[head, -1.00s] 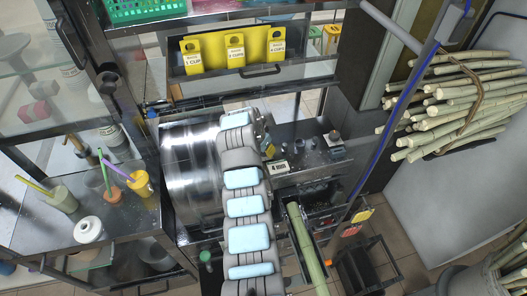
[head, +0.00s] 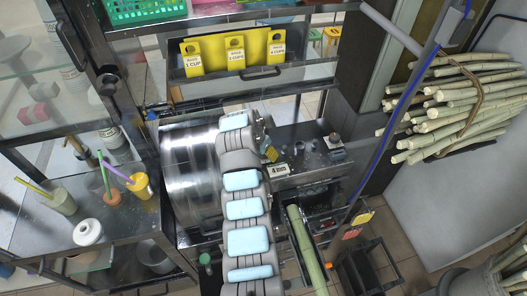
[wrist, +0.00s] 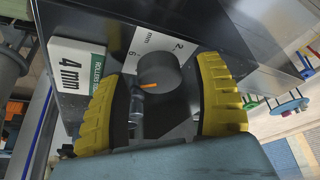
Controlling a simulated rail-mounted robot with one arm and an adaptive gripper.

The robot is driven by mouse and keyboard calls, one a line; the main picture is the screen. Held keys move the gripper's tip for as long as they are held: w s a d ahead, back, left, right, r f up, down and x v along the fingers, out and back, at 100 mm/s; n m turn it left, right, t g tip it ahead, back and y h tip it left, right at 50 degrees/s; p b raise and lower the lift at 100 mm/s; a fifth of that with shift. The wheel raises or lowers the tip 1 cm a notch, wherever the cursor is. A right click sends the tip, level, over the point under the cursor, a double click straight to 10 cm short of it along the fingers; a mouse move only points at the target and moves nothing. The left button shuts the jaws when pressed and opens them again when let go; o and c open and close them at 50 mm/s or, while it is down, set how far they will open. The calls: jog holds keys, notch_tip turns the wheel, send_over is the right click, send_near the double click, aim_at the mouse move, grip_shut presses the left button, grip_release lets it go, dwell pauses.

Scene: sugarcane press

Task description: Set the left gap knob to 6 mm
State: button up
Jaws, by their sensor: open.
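The gap knob (wrist: 158,73) is a dark round knob with an orange pointer mark, in the middle of the wrist view. A white scale plate (wrist: 160,40) behind it shows "6", "mm" and "2". The orange mark lies roughly sideways in the picture; which value it indicates is unclear. My gripper (wrist: 165,85) is open, with yellow ribbed fingers on either side of the knob; I cannot tell whether they touch it. In the head view my gripper (head: 269,153) is at the press front, and my arm hides the knob.
A green cane (head: 306,250) lies in a chute below. A cane bundle (head: 455,105) is at right, and a drinks table (head: 115,215) at left.

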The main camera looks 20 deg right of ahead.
jog(key=v, duration=0.9)
jog(key=shift+a+r, duration=0.15)
jog(key=shift+v, duration=1.05)
jog(key=shift+s, duration=0.1)
